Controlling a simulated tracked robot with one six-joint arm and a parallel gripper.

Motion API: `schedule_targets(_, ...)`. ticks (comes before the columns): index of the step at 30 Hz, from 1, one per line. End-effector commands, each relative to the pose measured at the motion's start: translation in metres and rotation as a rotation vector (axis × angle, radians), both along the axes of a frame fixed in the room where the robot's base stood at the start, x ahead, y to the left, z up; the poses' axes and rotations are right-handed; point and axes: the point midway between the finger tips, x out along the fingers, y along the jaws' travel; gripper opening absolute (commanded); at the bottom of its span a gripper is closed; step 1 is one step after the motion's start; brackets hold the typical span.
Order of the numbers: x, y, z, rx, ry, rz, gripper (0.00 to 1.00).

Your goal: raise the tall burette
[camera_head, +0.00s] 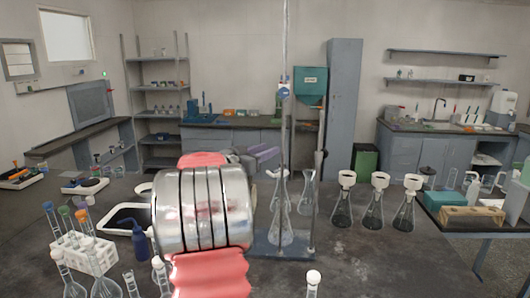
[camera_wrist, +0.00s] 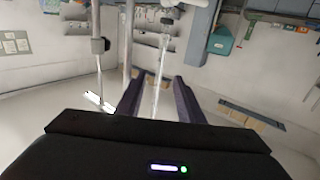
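The tall burette (camera_head: 285,45) is a clear upright glass tube whose top runs out of the head view. A blue part (camera_head: 284,92) shows on its line. In the wrist view the burette (camera_wrist: 163,70) runs between the two purple fingers of my gripper (camera_wrist: 159,80), with a gap visible on both sides. The fingers look open around it. In the head view my gripper (camera_head: 265,153) is just left of the tube; my own arm hides much of its body.
Conical flasks (camera_head: 343,205) stand right of the stand, and glass flasks (camera_head: 282,225) stand at its base. A white rack (camera_head: 90,258) of capped glassware is at front left. A blue bottle (camera_head: 140,243) stands near my arm. The bench's front right is clear.

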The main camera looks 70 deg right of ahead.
Motion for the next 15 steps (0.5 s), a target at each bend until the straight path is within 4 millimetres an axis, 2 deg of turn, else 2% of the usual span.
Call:
schedule_targets(8,-0.01,-0.021,-0.001,0.0,0.001,-0.002,0.34)
schedule_targets(15,-0.022,-0.052,-0.001,0.0,0.001,-0.003,0.34)
